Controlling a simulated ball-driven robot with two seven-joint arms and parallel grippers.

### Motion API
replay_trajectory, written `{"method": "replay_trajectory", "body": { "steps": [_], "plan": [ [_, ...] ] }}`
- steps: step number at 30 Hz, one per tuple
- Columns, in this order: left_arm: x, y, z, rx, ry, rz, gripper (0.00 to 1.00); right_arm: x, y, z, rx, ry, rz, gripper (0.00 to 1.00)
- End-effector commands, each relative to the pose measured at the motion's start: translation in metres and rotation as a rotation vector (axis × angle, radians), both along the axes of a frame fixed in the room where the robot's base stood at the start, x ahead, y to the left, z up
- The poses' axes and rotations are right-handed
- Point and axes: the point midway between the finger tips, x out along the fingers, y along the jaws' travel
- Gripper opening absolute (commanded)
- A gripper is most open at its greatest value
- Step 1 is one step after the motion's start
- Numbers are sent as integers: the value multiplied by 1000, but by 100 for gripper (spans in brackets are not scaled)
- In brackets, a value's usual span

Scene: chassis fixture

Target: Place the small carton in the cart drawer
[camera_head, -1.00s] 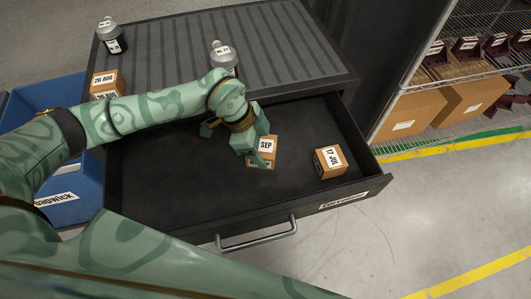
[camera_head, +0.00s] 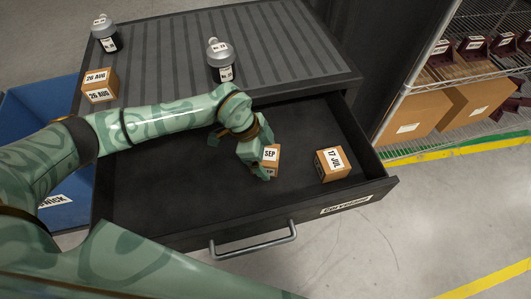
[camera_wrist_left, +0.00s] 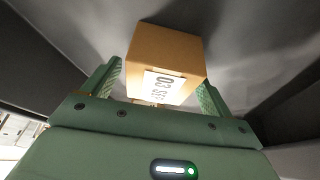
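The small carton (camera_head: 271,154), brown with a white label reading SEP, is inside the open cart drawer (camera_head: 165,205). In the left wrist view the carton (camera_wrist_left: 165,55) sits between the fingers of my left gripper (camera_wrist_left: 160,85); its label reads 03 SE and the rest is cut off. A narrow gap shows between the left-hand finger and the carton. My left gripper (camera_head: 257,160) is low in the drawer and hides part of the carton. It looks open around it. Whether the carton's underside touches the drawer floor is hidden. My right gripper is not in view.
A 17 JUL carton (camera_head: 332,164) stands at the drawer's right. On the ribbed cart top (camera_head: 165,60) are two grey-capped bottles (camera_head: 106,34) (camera_head: 221,62) and a 26 AUG carton (camera_head: 99,86). A blue bin (camera_head: 35,105) is at left, a wire shelf (camera_head: 470,70) at right.

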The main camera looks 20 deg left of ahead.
Motion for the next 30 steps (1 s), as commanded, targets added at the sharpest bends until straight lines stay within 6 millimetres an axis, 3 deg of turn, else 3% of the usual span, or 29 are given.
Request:
{"method": "replay_trajectory", "body": {
  "steps": [8,11,21,30],
  "plan": [
    [0,0,3,0,-1,0,85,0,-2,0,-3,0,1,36],
    [-1,5,17,1,-3,0,85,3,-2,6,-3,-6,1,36],
    [-7,34,89,1,-4,1,85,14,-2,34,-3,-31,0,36],
    [-9,45,114,0,-1,0,85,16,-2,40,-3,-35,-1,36]
  ]
}}
